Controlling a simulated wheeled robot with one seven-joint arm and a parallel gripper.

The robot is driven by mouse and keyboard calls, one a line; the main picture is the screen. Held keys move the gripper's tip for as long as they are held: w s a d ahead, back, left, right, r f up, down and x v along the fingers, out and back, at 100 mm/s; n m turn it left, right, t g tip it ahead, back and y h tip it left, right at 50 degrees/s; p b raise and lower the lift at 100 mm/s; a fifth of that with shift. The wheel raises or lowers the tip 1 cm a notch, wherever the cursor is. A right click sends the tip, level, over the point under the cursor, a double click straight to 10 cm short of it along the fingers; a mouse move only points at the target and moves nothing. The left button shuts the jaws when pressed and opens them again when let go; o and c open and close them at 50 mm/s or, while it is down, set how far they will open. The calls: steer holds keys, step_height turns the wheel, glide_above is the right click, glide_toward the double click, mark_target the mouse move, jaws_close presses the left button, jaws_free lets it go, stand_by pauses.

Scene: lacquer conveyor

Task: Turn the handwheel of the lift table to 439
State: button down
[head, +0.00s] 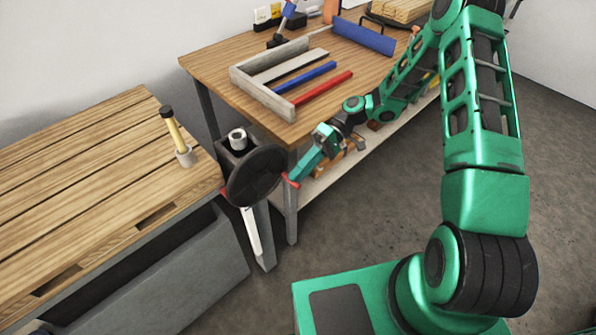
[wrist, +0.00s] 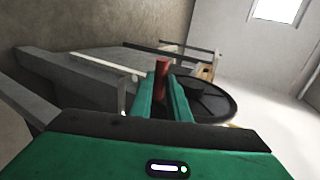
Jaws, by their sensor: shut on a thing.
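The handwheel (head: 258,175) is a dark round disc on a grey bracket, at the front right corner of the wooden bench in the head view. In the wrist view the handwheel (wrist: 215,100) lies just beyond my fingers. My gripper (head: 293,180) is at the wheel's right edge, with its fingers reaching in from the right. In the wrist view my gripper (wrist: 163,88) is shut on a red handle (wrist: 162,70) that stands up between the fingers. The handle's lower end is hidden by the fingers. No reading of 439 or any other number is legible.
A wooden workbench (head: 225,72) behind holds a grey frame, a blue bar and a red bar. The slatted bench (head: 75,165) at left carries a yellow-handled tool (head: 175,130) in a cup. A white strip (head: 250,232) hangs below the wheel. Grey floor (head: 370,220) is open at right.

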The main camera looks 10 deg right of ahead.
steer(key=shift+d+f, duration=0.25)
steer(key=shift+d, duration=0.1)
steer(key=c, duration=1.7)
jaws_free()
steer(key=shift+w+r, duration=0.1)
steer(key=shift+w, duration=0.05)
steer(key=shift+v, duration=5.35)
steer(key=shift+c, duration=0.2)
